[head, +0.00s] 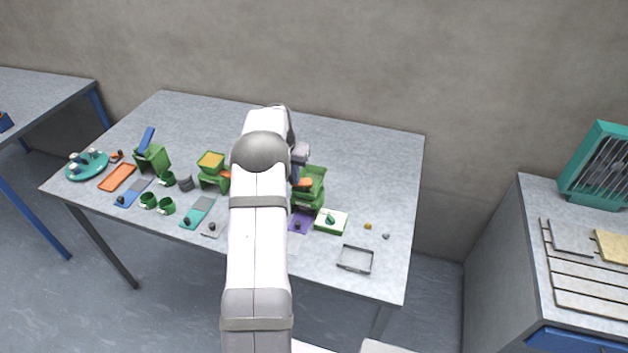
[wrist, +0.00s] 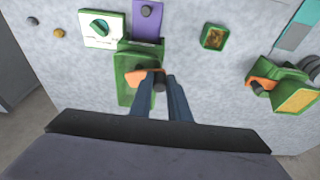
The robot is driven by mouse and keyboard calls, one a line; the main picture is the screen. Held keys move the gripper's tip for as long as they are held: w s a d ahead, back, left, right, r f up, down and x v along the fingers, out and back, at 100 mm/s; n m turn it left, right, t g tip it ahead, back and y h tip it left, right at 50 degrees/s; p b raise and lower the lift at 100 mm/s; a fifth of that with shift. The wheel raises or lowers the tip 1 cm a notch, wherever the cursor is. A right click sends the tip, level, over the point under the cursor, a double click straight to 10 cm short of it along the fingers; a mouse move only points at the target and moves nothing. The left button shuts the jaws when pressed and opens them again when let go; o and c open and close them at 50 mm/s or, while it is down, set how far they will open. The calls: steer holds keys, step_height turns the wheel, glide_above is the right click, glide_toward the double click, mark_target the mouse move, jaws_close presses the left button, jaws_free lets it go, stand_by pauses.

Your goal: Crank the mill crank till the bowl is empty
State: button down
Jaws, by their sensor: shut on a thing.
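A green mill (head: 313,180) stands right of my arm in the head view. It also shows in the wrist view (wrist: 126,92), with an orange crank (wrist: 140,76) across it. My gripper (wrist: 162,80) is shut on the dark knob (wrist: 159,86) of this crank. The part of the mill's bowl that shows looks plain green, with no powder visible; I cannot see all of its inside. A small green box (wrist: 214,37) with brown contents sits apart from the mill. In the head view my arm hides much of the grip.
A second green mill (head: 212,168) with yellow-orange powder on top and an orange crank stands left of my arm. A purple board (head: 300,220) and a white-green box (head: 331,221) lie close by the mill. The back right is free.

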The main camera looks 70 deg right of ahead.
steer(key=shift+w+d+p, duration=0.15)
steer(key=shift+d+p, duration=0.3)
steer(key=shift+d, duration=0.5)
steer(key=shift+s+d+p, duration=0.25)
steer(key=shift+d+p, duration=0.2)
steer(key=shift+d, duration=0.4)
steer(key=c, duration=1.8)
jaws_free()
steer(key=shift+o, duration=0.2)
